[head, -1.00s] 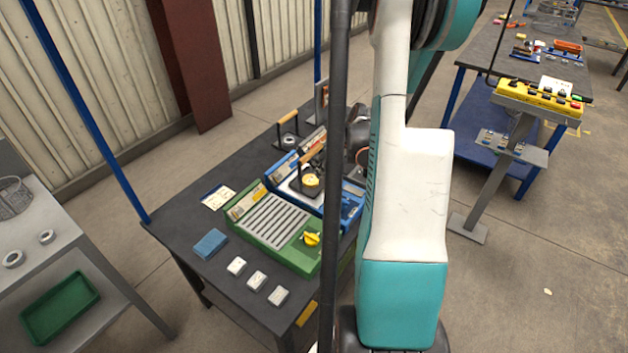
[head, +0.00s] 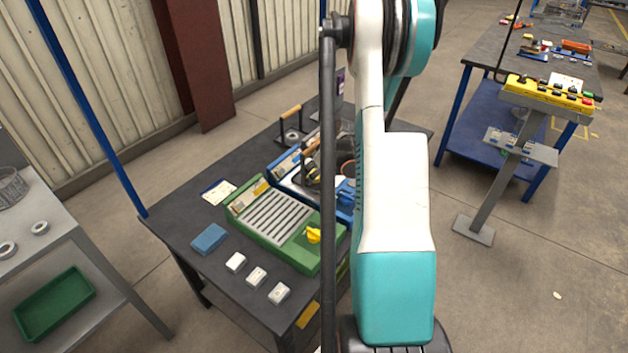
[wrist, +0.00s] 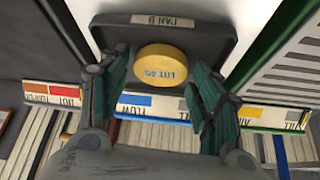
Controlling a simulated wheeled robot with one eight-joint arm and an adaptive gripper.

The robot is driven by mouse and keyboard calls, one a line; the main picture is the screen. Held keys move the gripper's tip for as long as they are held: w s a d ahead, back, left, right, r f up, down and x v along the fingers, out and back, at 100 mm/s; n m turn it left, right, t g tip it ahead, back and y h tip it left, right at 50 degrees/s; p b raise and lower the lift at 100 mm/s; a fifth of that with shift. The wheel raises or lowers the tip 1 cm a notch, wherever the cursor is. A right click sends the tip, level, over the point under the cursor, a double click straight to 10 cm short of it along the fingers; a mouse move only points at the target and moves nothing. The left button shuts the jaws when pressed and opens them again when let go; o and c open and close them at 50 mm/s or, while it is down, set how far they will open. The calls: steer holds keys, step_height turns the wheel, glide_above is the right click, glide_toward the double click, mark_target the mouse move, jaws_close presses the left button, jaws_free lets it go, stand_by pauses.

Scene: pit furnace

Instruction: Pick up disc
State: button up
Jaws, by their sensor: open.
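The yellow disc (wrist: 160,65), marked with LOT lettering, lies on a dark square pan (wrist: 215,35) labelled PAN B in the wrist view. My gripper (wrist: 155,88) is open, with one finger on each side of the disc's near part. A small gap seems to show at each side; I cannot tell whether either finger touches. In the head view the disc is mostly hidden by my gripper. The pan there sits on the blue-framed unit (head: 345,205), and its wooden handle (head: 311,147) rises beside my wrist.
A green unit with a slotted top (head: 270,220) and yellow knob (head: 313,235) stands beside the blue one. A blue block (head: 209,239) and three white blocks lie on the dark table in front. Another pan with a wooden handle (head: 291,112) stands behind.

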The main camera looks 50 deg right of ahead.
steer(key=shift+f, duration=0.1)
steer(key=shift+c, duration=0.3)
steer(key=c, duration=1.1)
steer(key=shift+o, duration=0.2)
